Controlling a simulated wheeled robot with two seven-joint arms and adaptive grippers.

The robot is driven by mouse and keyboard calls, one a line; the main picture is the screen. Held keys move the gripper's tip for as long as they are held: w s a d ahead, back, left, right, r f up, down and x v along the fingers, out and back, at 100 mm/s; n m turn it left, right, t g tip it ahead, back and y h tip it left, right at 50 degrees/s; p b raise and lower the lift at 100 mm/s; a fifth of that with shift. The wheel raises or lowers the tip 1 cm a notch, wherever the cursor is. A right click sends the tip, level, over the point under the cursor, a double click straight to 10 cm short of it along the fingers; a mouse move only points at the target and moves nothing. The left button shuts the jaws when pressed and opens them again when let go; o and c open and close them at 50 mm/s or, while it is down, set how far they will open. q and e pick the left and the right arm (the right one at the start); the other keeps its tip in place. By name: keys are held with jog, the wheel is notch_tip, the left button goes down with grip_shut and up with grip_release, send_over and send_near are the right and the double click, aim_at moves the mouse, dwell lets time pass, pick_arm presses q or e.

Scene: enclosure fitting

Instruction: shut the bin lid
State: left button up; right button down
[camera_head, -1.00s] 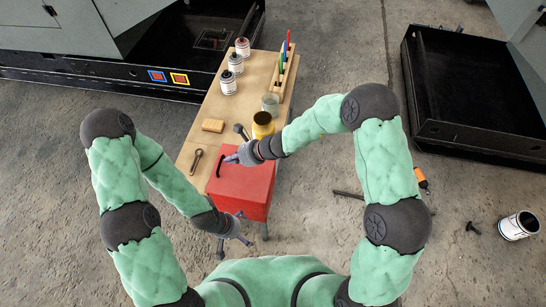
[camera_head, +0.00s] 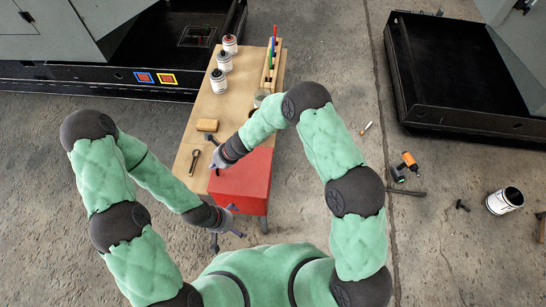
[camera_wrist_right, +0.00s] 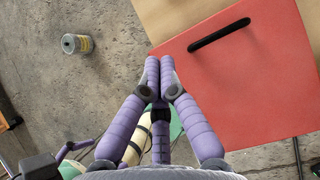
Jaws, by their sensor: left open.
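The red bin (camera_head: 250,186) stands at the near end of the wooden bench in the head view. Its lid lies flat over the top and looks shut. The red lid (camera_wrist_right: 245,85) with its black bar handle (camera_wrist_right: 219,33) fills the right of the right wrist view. My right gripper (camera_wrist_right: 160,62) has its purple fingers together, with nothing visible between them, close to the lid's edge; contact cannot be told. In the head view the right gripper (camera_head: 214,165) is by the lid's left side. My left gripper (camera_head: 236,222) is open and empty, low near the bin's front.
The bench (camera_head: 212,112) holds a tan block (camera_head: 207,125), a wrench-like tool (camera_head: 194,161), several cans and a rack of coloured pieces. A drill (camera_head: 408,168), a tipped can (camera_head: 505,200) and small tools lie on the floor at right. Black trays flank the bench.

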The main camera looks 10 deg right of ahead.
aim_at(210, 180)
jog(key=b+x, duration=0.2)
jog(key=x, duration=0.2)
jog(key=d+f+b+x, duration=0.1)
jog(key=b+x, duration=0.1)
jog(key=x, duration=0.2)
jog(key=d+b+x, duration=0.1)
jog(key=b+x, duration=0.1)
jog(key=x, duration=0.2)
jog(key=shift+s+f, duration=0.25)
jog(key=shift+s, duration=0.05)
jog(key=shift+a+f+b, duration=0.15)
jog(key=shift+f+b, duration=0.4)
jog(key=shift+f, duration=0.25)
